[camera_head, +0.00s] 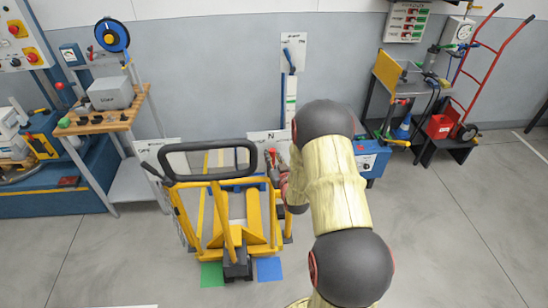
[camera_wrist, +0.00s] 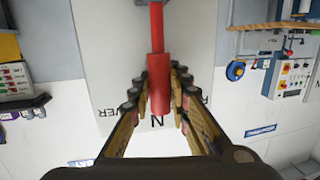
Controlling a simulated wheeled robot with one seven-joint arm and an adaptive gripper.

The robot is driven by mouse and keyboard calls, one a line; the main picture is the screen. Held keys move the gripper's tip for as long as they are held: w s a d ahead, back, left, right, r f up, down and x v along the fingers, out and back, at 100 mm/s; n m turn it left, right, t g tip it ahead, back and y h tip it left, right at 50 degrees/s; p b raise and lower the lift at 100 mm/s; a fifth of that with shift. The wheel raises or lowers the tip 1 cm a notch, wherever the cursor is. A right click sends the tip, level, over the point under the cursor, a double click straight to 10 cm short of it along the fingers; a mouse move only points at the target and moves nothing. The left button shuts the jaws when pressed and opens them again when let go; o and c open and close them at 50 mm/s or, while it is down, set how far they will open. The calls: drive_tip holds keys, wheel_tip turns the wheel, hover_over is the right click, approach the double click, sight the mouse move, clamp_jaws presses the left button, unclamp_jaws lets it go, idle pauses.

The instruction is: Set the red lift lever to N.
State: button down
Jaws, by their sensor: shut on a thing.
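The red lift lever (camera_wrist: 156,30) comes down from the top of the wrist view and ends in a thicker red grip. My gripper (camera_wrist: 160,82) is shut on the grip, with a finger on each side. Behind it is a white panel (camera_wrist: 120,75) with an N just below the lever's end, letters ending in "VER" to the left and a partly hidden R to the right. In the head view my gripper (camera_head: 279,166) is at the right side of the yellow pallet truck (camera_head: 222,240), partly hidden by my arm. A white plate with an N (camera_head: 268,137) shows behind the truck.
The truck's black loop handle (camera_head: 208,146) stands left of my arm. A wooden-topped bench (camera_head: 98,120) is at the left, and a cart (camera_head: 400,85) and a red hand truck (camera_head: 490,65) are at the right. Green (camera_head: 211,274) and blue (camera_head: 269,269) floor patches lie in front. The right floor is clear.

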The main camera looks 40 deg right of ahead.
idle(0.3)
drive_tip(key=c, duration=1.9)
unclamp_jaws()
drive_tip(key=shift+s, duration=0.1)
drive_tip(key=v, duration=1.1)
drive_tip(key=shift+s+a, duration=0.2)
drive_tip(key=shift+s, duration=0.2)
